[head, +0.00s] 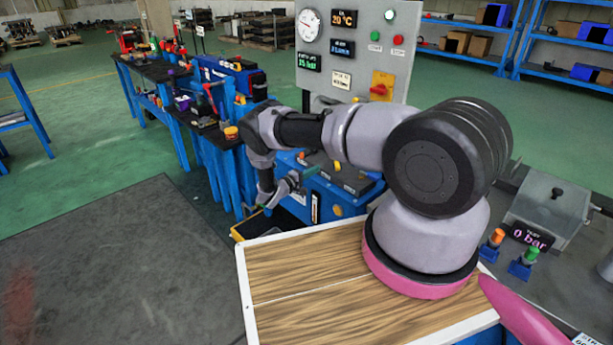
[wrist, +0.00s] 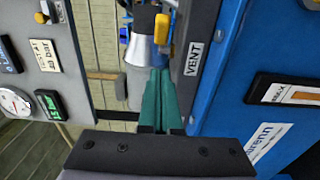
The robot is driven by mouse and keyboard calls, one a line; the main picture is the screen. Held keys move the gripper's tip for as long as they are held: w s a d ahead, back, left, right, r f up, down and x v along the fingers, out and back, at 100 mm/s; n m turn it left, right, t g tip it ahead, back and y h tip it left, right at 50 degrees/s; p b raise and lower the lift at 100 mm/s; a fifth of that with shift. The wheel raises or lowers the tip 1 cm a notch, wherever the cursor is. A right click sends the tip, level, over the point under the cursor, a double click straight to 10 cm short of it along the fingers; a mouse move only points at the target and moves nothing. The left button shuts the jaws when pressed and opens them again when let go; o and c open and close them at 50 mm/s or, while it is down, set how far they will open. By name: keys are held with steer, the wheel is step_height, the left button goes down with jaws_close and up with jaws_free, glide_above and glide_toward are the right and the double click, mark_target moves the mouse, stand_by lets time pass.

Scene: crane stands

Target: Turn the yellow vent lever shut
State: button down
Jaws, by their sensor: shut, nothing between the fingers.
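My gripper (wrist: 160,75) is shut and empty, its teal fingers together in the wrist view. In the head view my gripper (head: 282,193) hangs beside the blue cabinet's left side. A yellow part (wrist: 163,30), likely the vent lever, shows just beyond the fingertips in the wrist view, left of the VENT label (wrist: 194,58). It looks upright in the picture. A silver cone-shaped fitting (wrist: 140,42) is to its left. I cannot tell whether the fingers touch the lever. In the head view I cannot make out the lever.
The blue cabinet (wrist: 222,75) fills the right of the wrist view, close to the fingers. A grey gauge panel (head: 350,50) stands behind the cabinet. A wood-topped table (head: 310,285) is in front. A dark floor mat (head: 110,270) lies clear at left.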

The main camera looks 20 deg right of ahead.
mark_target(344, 175)
steer(key=d, duration=0.4)
steer(key=shift+w+d, duration=0.15)
steer(key=shift+d, duration=0.05)
steer(key=shift+s+d, duration=0.25)
steer(key=shift+d, duration=0.45)
steer(key=shift+s+d+n+t+y, duration=0.3)
steer(key=shift+n+t+y, duration=0.15)
steer(key=shift+t, duration=0.25)
steer(key=shift+s+d+n+t+y, duration=0.25)
steer(key=shift+d+n+t+y, duration=0.2)
steer(key=shift+n+t, duration=0.2)
steer(key=shift+s+d+n+t+y, duration=0.3)
steer(key=shift+n+t+y, duration=0.2)
steer(key=shift+t, duration=0.15)
steer(key=shift+s+d, duration=0.2)
steer(key=shift+d, duration=0.35)
steer(key=shift+s+d, duration=0.2)
steer(key=shift+d, duration=0.35)
steer(key=shift+s+d, duration=0.1)
steer(key=shift+d, duration=0.95)
